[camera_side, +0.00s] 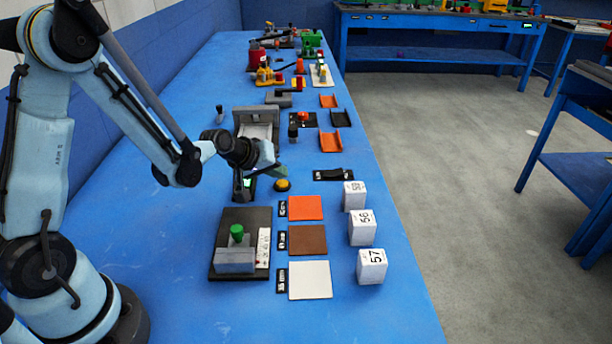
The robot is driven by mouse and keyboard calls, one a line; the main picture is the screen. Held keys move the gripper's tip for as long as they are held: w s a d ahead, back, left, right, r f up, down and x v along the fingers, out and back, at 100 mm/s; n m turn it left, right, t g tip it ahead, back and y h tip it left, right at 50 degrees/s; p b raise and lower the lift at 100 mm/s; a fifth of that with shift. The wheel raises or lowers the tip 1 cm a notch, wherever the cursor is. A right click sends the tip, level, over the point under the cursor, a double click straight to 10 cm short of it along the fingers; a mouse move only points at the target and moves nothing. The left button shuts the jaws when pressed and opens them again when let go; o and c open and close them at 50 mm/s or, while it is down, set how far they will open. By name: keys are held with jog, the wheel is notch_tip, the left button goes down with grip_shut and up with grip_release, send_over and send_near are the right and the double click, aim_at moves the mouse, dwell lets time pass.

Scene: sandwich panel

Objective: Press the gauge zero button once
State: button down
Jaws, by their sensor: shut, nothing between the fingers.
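A dark gauge stand (238,188) with a small green-lit display stands on the blue bench near the middle of the view. A round yellow button (282,184) on a dark base sits just to its right; I cannot read a label that says which button is the gauge zero. My gripper (272,168) is shut and empty. It appears just above and slightly left of the yellow button in the picture. I cannot tell the exact height gap. My wrist and gripper hide part of the gauge.
A dark plate (226,272) with a grey block and green knob lies nearer the camera. Orange (306,208), brown (308,240) and white (310,280) panels lie beside it, with numbered white blocks (362,228) to the right. A grey fixture (256,122) stands behind my gripper.

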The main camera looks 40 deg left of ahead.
aim_at(278, 184)
jog(key=shift+f, duration=0.6)
dwell(0.7)
jog(key=shift+r, duration=0.15)
dwell(0.3)
jog(key=shift+r, duration=0.7)
jog(key=shift+r, duration=2.5)
